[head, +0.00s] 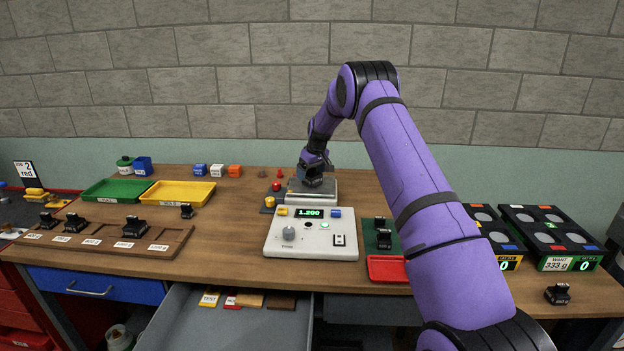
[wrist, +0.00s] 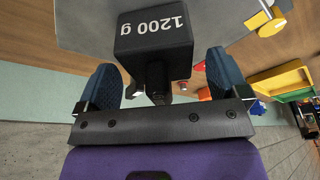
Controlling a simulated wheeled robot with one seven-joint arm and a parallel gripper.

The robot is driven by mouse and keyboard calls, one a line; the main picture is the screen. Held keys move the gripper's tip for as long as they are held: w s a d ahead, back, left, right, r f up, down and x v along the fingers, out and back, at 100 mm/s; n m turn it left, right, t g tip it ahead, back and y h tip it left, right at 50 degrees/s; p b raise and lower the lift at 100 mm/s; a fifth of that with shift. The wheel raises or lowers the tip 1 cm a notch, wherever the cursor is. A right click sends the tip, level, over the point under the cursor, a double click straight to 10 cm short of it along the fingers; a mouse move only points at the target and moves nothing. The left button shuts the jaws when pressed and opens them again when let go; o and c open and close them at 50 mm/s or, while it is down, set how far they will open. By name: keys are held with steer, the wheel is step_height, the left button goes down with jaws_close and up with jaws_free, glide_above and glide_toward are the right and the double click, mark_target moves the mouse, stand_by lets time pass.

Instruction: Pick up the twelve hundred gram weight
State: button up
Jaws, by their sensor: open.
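The twelve hundred gram weight (wrist: 153,42) is a dark block marked "1200 g", with a narrower black stem and knob. In the head view the weight (head: 313,181) sits on the metal plate of the scale (head: 322,197), whose green display reads 1.200. My gripper (head: 316,165) is right above it and hides part of it. In the wrist view my gripper (wrist: 163,65) is open, one blue finger on each side of the knob. Gaps show between the fingers and the stem, so it is not gripped.
A wooden rack (head: 110,233) with several dark weights stands at the left. Green (head: 118,190) and yellow (head: 177,193) trays lie behind it. A red tray (head: 388,268) and black weighing stations (head: 548,236) are at the right. A grey drawer (head: 230,325) hangs open below.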

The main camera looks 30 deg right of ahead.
steer(key=c, duration=1.7)
steer(key=shift+w+r, duration=0.1)
jaws_close()
